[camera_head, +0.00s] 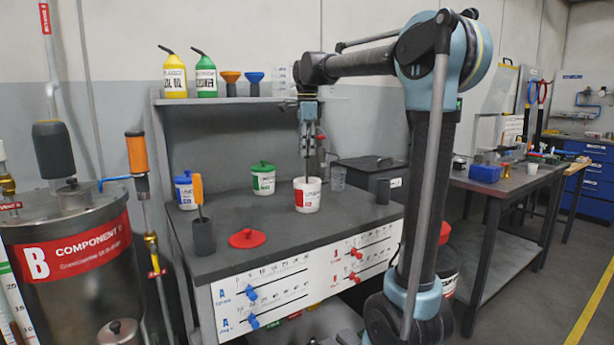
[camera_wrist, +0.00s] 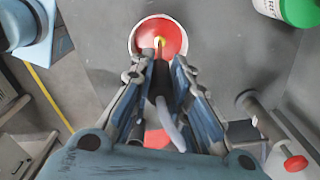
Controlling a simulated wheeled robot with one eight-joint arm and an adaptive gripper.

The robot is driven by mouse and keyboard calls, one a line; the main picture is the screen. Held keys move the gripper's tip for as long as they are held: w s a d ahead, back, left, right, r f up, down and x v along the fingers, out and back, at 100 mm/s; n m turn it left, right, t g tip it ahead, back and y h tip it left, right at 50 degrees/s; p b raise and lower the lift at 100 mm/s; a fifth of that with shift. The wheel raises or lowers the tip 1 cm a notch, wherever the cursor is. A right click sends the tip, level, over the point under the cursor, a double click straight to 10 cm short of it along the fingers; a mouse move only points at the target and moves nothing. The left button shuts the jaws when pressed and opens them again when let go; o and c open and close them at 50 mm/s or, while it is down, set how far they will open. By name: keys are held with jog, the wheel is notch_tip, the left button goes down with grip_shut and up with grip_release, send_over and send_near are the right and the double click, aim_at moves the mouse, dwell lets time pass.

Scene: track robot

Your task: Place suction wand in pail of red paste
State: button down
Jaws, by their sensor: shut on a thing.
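The pail of red paste (camera_head: 307,198) is white with a red label and stands upright and open on the bench. In the wrist view its white rim (camera_wrist: 134,43) surrounds the red paste (camera_wrist: 174,34). My gripper (camera_head: 308,118) is above the pail, pointing down, shut on the suction wand (camera_head: 308,152), a thin dark rod that hangs nearly upright. In the wrist view the wand (camera_wrist: 158,72) runs between my fingers (camera_wrist: 161,84), with a pale hose bending off it. Its tip lies over the paste in that view; I cannot tell whether it touches.
The grey bench (camera_head: 300,232) also holds a green-lidded pail (camera_head: 263,180), a blue-lidded pail (camera_head: 185,191), a red lid (camera_head: 247,238) and a dark holder (camera_head: 203,237) with an orange-handled tool. A shelf (camera_head: 230,101) with bottles and funnels is behind.

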aim_at(308, 158)
jog(key=shift+d+f, duration=0.15)
jog(key=shift+f, duration=2.85)
jog(key=c, duration=1.5)
grip_release()
jog(key=shift+s, duration=0.1)
jog(key=shift+r, duration=0.15)
notch_tip(308, 158, up, 12)
jog(key=shift+f, duration=0.1)
jog(key=s+d+f+n+t, duration=0.1)
jog(key=s+d+f+n, duration=0.7)
jog(key=s+d+f, duration=0.7)
jog(key=s+d+f+n, duration=0.2)
jog(key=s+f, duration=0.3)
jog(key=f, duration=0.2)
jog(key=s+d+f+n, duration=0.2)
jog(key=s+f+n, duration=0.1)
jog(key=s+f, duration=0.3)
jog(key=s+d+f+n+t, duration=0.1)
jog(key=s+f, duration=0.4)
jog(key=f, duration=0.5)
jog(key=shift+s+d+f+n, duration=0.2)
jog(key=shift+s+d+n, duration=0.3)
jog(key=shift+n, duration=0.4)
